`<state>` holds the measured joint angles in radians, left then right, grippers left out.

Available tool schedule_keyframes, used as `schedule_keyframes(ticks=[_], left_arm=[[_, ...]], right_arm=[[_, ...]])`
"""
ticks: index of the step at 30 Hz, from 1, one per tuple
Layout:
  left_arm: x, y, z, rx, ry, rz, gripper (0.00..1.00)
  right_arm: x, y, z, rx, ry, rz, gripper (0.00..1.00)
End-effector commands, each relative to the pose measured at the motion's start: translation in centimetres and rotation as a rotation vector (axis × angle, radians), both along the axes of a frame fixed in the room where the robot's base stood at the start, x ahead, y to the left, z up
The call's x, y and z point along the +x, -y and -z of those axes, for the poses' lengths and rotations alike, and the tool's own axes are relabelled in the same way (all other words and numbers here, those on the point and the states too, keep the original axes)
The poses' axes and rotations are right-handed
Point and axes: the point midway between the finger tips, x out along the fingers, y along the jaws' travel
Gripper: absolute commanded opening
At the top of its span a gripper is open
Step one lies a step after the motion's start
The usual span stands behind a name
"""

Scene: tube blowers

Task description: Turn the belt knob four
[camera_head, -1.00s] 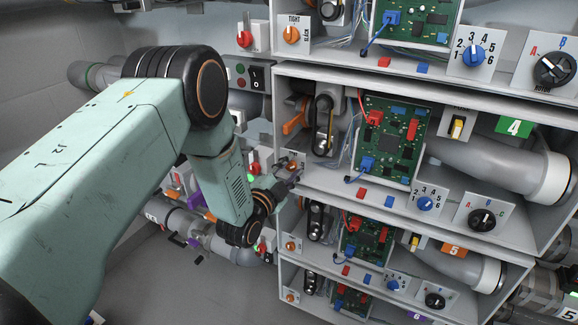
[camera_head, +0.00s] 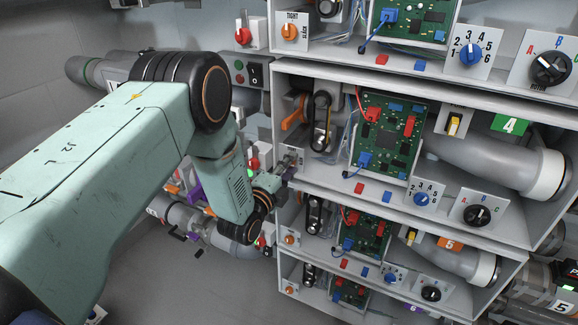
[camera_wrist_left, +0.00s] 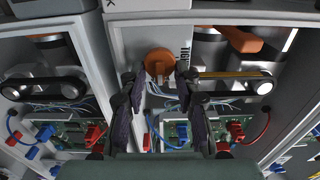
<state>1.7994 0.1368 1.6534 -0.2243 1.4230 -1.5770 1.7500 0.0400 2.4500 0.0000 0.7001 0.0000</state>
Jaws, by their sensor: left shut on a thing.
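The belt knob of unit four is a round orange knob (camera_wrist_left: 159,61) on a white plate with a partly visible "TIGHT" label, in the middle of the left wrist view. In the head view my gripper hides it at the left front edge of the shelf marked with the green 4 tag (camera_head: 510,124). My left gripper (camera_wrist_left: 160,74) has its two dark fingers on either side of the knob and is shut on it. In the head view the gripper (camera_head: 286,168) reaches the plate from the left. My right gripper is not in view.
An orange belt lever (camera_head: 293,113) and a black belt loop (camera_head: 321,121) sit just inside the shelf. A similar orange knob (camera_head: 290,32) is on the shelf above, another (camera_head: 290,239) below. Pipes and switches crowd the wall behind my arm.

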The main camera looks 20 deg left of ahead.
Motion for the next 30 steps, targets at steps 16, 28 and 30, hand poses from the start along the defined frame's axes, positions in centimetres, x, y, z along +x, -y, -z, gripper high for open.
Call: schedule_keyframes(ticks=[16,28,30], left_arm=[[0.0,-0.1,0.0,0.008,0.001,-0.002,0.40],[-0.5,-0.1,0.0,0.007,0.000,-0.001,0.41],[-1.3,-0.2,0.1,0.006,-0.002,-0.002,0.41]], right_arm=[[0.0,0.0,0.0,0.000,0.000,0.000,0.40],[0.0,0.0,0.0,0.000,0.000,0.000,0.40],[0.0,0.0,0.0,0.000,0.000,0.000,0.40]])
